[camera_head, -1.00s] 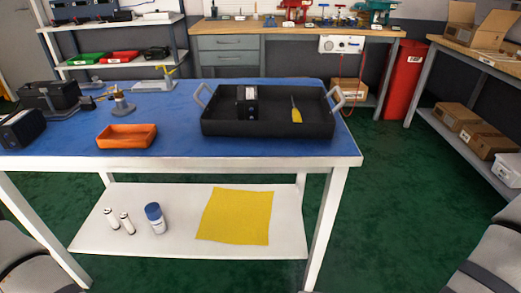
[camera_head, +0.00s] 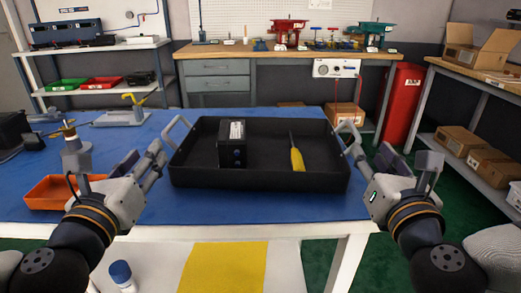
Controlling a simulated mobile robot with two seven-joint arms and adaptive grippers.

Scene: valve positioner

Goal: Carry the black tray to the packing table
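My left gripper (camera_head: 141,158) is open beside the tray's left handle (camera_head: 178,130). My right gripper (camera_head: 375,157) is open beside the right handle (camera_head: 349,132). I cannot tell whether either touches its handle. A wood-topped table with cardboard boxes (camera_head: 500,78), apparently the packing table, stands at the far right.
An orange bin (camera_head: 50,193) sits on the blue table (camera_head: 250,203), partly behind my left arm. A workbench (camera_head: 290,50) stands behind, with a red cabinet (camera_head: 402,100) at its right end. Green floor (camera_head: 455,195) shows between the blue table and the right table.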

